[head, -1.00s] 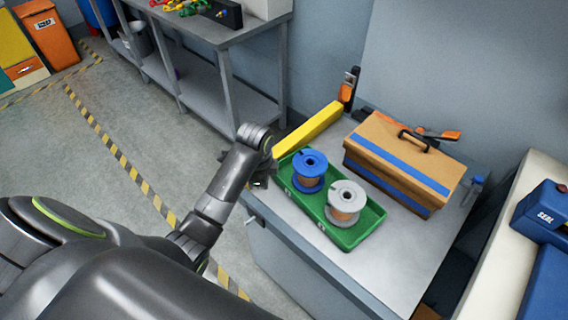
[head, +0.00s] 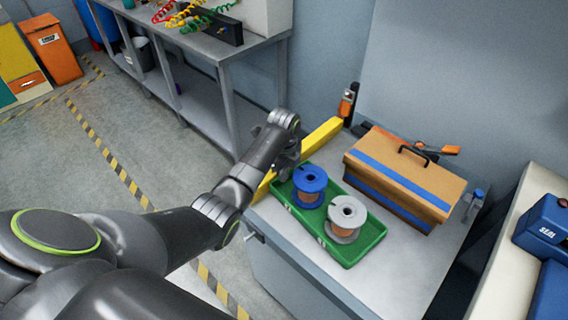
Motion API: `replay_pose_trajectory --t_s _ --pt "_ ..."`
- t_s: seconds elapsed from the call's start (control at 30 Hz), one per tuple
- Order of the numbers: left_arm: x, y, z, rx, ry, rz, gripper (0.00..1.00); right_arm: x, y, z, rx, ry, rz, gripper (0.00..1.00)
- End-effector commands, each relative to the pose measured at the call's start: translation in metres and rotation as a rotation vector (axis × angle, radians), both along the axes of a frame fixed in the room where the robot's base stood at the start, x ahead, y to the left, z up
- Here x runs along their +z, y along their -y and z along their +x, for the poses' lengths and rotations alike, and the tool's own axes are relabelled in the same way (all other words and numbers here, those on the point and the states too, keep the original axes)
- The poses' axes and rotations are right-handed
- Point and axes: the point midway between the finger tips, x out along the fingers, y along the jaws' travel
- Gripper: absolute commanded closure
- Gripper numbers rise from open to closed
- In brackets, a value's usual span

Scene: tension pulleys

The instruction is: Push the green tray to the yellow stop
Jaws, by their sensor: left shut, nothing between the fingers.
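The green tray (head: 349,253) lies on the grey bench top and holds a blue spool (head: 310,181) and a grey spool (head: 347,214), both with copper-coloured winding. The yellow stop (head: 322,135) is a long bar along the tray's far left side; its near part is partly hidden by my arm. My left gripper (head: 287,163) is at the tray's far left corner, over the yellow bar. Its fingers are small and dark here, and I cannot tell whether they touch the tray. My right gripper is not in view.
A tan toolbox (head: 402,178) with blue stripes stands close behind the tray. An orange-and-black clamp (head: 347,103) stands at the bar's far end. Bare bench top (head: 400,270) lies at the front right.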

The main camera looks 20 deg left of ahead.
Motion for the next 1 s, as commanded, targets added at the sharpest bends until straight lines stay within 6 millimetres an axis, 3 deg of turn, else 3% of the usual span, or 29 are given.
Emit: replay_pose_trajectory --t_s 0.1,0.27,0.6,0.83,1.0 --pt "-0.016 0.000 0.000 0.000 -0.002 0.000 1.00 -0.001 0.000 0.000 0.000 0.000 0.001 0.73" --pt "-0.024 0.000 0.000 0.000 0.000 0.000 1.00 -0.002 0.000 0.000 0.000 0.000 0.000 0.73" --pt "-0.024 0.000 0.000 0.000 0.001 0.000 1.00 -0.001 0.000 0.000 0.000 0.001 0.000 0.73" --pt "-0.021 -0.022 0.004 0.004 0.001 0.006 1.00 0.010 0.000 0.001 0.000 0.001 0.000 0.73" --pt "-0.023 -0.026 0.005 0.004 0.004 0.011 1.00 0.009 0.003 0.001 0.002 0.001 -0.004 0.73"
